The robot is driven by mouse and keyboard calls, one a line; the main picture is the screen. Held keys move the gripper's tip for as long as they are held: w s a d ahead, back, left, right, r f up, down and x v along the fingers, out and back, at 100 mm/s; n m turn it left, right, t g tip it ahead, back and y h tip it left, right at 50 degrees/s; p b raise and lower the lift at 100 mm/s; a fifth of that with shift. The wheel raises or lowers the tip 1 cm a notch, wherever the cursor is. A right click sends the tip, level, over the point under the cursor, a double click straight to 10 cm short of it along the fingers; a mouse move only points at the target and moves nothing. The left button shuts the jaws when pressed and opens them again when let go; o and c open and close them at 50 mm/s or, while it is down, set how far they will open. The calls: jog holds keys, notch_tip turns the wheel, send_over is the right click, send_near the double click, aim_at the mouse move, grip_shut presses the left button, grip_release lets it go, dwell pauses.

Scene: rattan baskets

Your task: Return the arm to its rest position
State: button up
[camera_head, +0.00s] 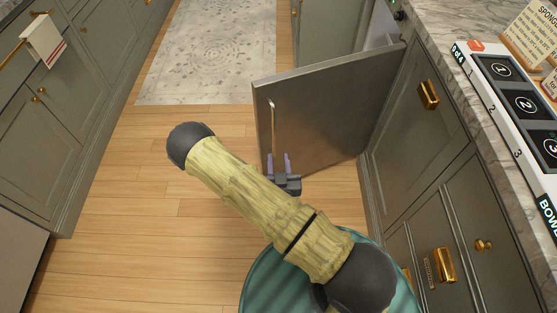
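My arm, with bamboo-patterned links and dark round joints, stretches forward from the lower right over the wooden floor. My gripper (278,157) is beyond the arm's middle, in front of the lower left part of an open grey door. Its two purple fingers point away from me and stand apart, with nothing visible between them. The left finger appears close to the lower end of the door's long gold handle (272,128); whether they touch I cannot tell. The arm partly hides the gripper's base.
The grey door (330,110) stands open from the right cabinets into the aisle. A counter (430,22) with a numbered board (508,88) runs along the right. Cabinets (100,85) with a hanging towel (42,40) line the left. Floor (130,225) is clear at left; a rug (212,50) lies ahead.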

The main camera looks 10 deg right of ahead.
dwell(0.4)
jog(key=w+d+m+g+h, duration=0.25)
jog(key=w+m+g, duration=0.2)
jog(key=g, duration=0.35)
jog(key=s+d+r+n+g+y, duration=0.2)
jog(key=s+r+n+g, duration=0.15)
jog(key=s+r, duration=0.4)
jog(key=s+d+r+n+g+y, duration=0.2)
jog(key=s+r+g, duration=0.3)
jog(key=r, duration=0.4)
notch_tip(320, 180, up, 22)
jog(key=t+p, duration=0.1)
jog(key=p, duration=2.1)
jog(key=shift+s+a+r+p, duration=0.25)
jog(key=shift+s+p, duration=0.1)
jog(key=shift+s, duration=0.1)
jog(key=shift+f, duration=0.1)
